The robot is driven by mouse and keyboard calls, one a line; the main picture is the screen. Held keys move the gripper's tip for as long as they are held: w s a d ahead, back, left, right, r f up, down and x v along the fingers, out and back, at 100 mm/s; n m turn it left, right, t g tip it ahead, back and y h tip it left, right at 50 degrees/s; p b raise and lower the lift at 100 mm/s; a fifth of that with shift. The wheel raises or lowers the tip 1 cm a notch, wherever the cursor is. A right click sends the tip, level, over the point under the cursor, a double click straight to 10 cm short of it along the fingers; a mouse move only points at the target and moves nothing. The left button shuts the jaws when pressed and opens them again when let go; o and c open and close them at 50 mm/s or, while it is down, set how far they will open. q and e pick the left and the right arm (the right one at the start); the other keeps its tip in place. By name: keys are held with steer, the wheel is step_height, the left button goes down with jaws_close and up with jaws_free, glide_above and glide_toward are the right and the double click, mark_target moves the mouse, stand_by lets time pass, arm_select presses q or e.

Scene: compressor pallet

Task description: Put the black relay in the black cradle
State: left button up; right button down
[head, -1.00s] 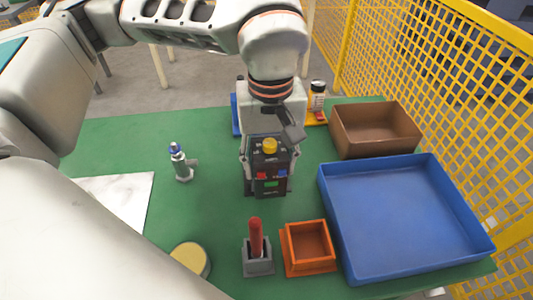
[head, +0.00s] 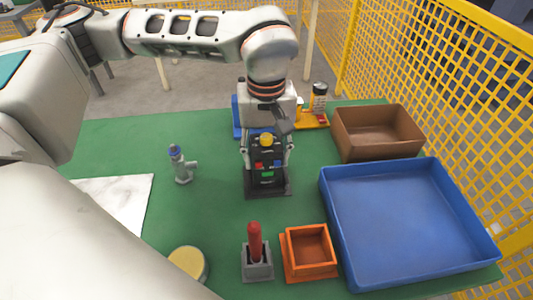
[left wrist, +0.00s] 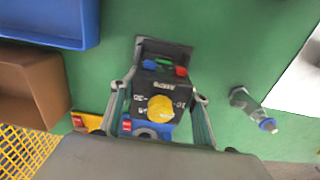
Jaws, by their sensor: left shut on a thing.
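The black relay (head: 267,161) has a yellow knob on top, red and blue terminals and a green label. My left gripper (head: 268,154) is shut on it, with one finger on each side, and holds it upright. The relay also shows in the left wrist view (left wrist: 156,88) between the two fingers (left wrist: 160,105). The black cradle (head: 268,192) lies on the green table beneath the relay. Its front part shows past the relay in the left wrist view (left wrist: 162,46). I cannot tell whether the relay's base touches the cradle. My right gripper is not in view.
A grey fitting with a blue cap (head: 182,166) stands to the left. A red-handled tool in a grey holder (head: 257,268) and an orange box (head: 290,268) are in front. A blue tray (head: 408,272) and brown bin (head: 375,146) lie right. Yellow mesh fencing stands beyond.

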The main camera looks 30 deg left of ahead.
arm_select(q)
steer(key=o, duration=1.4)
steer(key=shift+f, duration=0.1)
step_height(320, 180, up, 11)
steer(key=shift+r+p, duration=0.1)
steer(key=shift+p, duration=0.85)
steer(key=shift+r, duration=0.6)
steer(key=shift+s+f, duration=0.1)
